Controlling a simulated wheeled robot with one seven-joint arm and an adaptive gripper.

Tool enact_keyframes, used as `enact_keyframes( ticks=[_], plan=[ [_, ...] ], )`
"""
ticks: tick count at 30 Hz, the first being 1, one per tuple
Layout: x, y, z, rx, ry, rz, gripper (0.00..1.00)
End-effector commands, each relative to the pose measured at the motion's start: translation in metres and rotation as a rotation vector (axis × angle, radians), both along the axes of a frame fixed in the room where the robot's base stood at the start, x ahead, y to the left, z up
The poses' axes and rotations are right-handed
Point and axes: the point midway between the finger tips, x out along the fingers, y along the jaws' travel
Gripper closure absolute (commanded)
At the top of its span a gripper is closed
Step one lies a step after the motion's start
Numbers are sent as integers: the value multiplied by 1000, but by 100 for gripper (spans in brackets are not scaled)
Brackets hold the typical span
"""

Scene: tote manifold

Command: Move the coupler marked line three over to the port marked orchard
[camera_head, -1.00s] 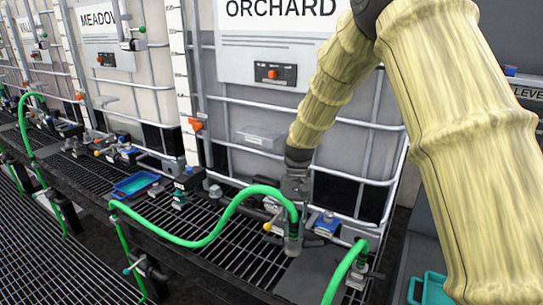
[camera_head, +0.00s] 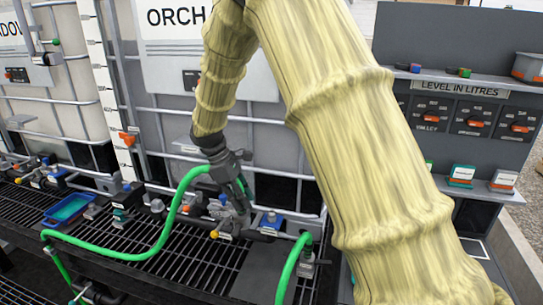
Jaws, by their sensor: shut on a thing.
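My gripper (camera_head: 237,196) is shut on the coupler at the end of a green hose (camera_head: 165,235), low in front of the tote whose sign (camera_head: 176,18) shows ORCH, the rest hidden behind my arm. The fingers hide most of the coupler, and I cannot read its marking. The gripper is tilted and close to the dark pipe and valve with a yellow knob (camera_head: 216,234). I cannot tell whether the coupler touches a port. A second green hose (camera_head: 290,265) rises to a coupler at the right end of the shelf.
A black grated shelf (camera_head: 180,268) runs along the totes. A blue tray (camera_head: 68,208), small valves and a blue-topped fitting (camera_head: 271,222) stand on it. A grey panel marked LEVEL IN LITRES (camera_head: 458,88) stands at right. My arm covers much of the middle.

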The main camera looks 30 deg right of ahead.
Motion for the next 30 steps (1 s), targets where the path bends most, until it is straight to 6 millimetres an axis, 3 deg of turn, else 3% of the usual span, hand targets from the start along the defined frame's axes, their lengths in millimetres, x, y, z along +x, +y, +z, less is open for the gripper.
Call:
enact_keyframes(
  ticks=[1,9,18,24,30],
  plan=[
    [0,-10,12,0,-2,91,100],
    [1,-59,48,0,-1,641,100],
    [1,-95,82,0,-3,1202,100],
    [2,-103,91,0,-1,1396,100],
    [2,-106,92,-2,2,1446,100]
  ],
)
